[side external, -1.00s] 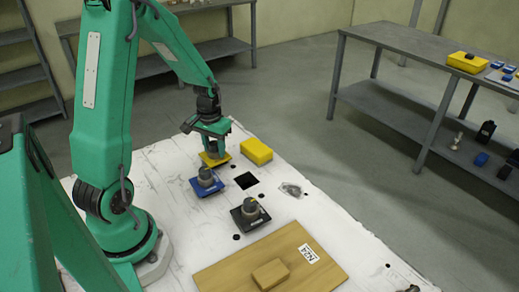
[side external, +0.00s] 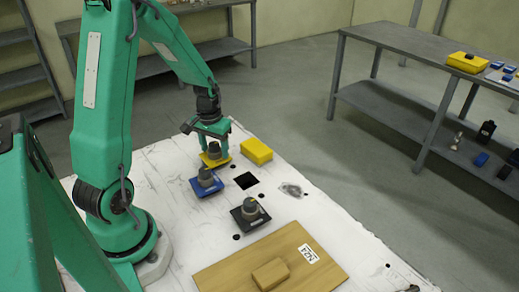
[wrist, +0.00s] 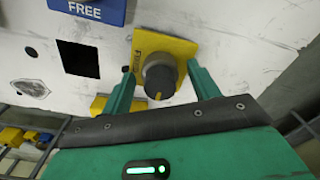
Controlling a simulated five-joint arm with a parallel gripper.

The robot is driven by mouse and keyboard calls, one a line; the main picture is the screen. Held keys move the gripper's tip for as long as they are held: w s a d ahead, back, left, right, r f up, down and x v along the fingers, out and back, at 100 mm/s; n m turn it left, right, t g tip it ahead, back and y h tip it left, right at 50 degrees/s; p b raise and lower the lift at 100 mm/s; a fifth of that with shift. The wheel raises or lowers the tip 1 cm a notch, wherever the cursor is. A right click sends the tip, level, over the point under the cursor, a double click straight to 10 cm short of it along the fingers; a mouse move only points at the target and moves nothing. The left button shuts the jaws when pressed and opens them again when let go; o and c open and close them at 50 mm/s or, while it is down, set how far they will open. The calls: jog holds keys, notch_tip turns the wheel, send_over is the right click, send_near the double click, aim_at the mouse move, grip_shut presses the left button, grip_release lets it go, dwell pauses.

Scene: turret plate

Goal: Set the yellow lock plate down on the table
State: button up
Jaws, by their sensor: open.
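The yellow lock plate (side external: 226,159) with its dark grey knob lies flat, seemingly on the white table top, at the far edge near the yellow block. In the wrist view the plate (wrist: 188,48) shows above my gripper, with its knob (wrist: 158,75) pointing at the camera. My gripper (side external: 214,147) hangs over it with its jaws open. In the wrist view my gripper (wrist: 160,72) has one green finger on each side of the knob, with visible gaps. The plate's lettering is only partly visible.
A blue plate with a knob (side external: 206,181) sits just in front, and a black plate with a knob (side external: 249,215) farther right. A yellow block (side external: 257,151) stands close by on the right. A square black hole (side external: 246,181) and a wooden board (side external: 235,268) are nearer the camera.

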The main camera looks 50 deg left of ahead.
notch_tip(320, 180, up, 12)
jog(key=shift+s, duration=0.2)
dwell(0.4)
jog(key=shift+d, duration=0.1)
dwell(0.4)
jog(key=s+d+r+m+t, duration=0.2)
jog(key=s+d+r, duration=0.2)
jog(key=d, duration=0.5)
jog(key=s+d+r+m+t, duration=0.3)
jog(key=s+d+r, duration=0.2)
jog(key=d, duration=0.4)
jog(key=shift+d, duration=0.2)
